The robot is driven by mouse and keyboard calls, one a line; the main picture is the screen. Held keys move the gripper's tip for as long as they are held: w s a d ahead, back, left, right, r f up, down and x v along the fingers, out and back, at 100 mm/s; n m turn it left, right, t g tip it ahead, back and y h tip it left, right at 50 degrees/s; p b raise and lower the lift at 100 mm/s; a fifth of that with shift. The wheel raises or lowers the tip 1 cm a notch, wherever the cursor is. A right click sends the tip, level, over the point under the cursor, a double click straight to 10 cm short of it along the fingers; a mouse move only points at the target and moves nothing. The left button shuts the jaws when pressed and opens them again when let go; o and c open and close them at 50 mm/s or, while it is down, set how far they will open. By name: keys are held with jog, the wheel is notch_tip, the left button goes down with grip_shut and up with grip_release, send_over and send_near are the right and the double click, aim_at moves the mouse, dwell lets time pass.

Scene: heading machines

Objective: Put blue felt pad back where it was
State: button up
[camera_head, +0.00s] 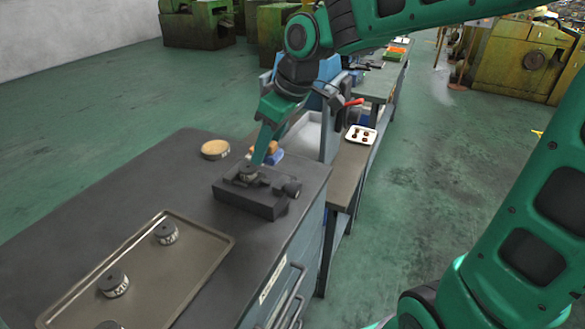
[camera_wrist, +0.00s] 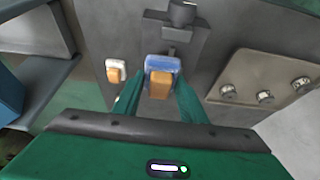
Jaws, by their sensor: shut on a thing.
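The blue felt pad (camera_wrist: 163,63) with an orange-tan block (camera_wrist: 159,86) on it sits between the two green fingers of my gripper (camera_wrist: 160,80) in the wrist view. My gripper is shut on it. In the head view my gripper (camera_head: 263,156) is at the far edge of the dark bench top, behind the black vise. A bit of the blue pad (camera_head: 276,157) shows beside the finger; the rest is hidden. I cannot tell whether the pad touches the bench. A white pad with an orange-tan block (camera_wrist: 115,70) lies to the left in the wrist view.
The black vise (camera_head: 262,203) stands close to my gripper. A metal tray (camera_head: 205,237) with several grey knobbed cylinders is at the lower left. A small white tray (camera_head: 361,134) sits on the bench beyond.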

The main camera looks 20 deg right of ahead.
jog(key=shift+a, duration=0.1)
send_over(292, 172)
jog(key=f, duration=0.4)
jog(key=d+f, duration=0.1)
jog(key=f, duration=0.2)
jog(key=shift+s, duration=0.2)
jog(key=shift+f, duration=1.8)
jog(key=shift+f, duration=0.25)
jog(key=shift+s+f, duration=0.2)
jog(key=shift+f, duration=0.15)
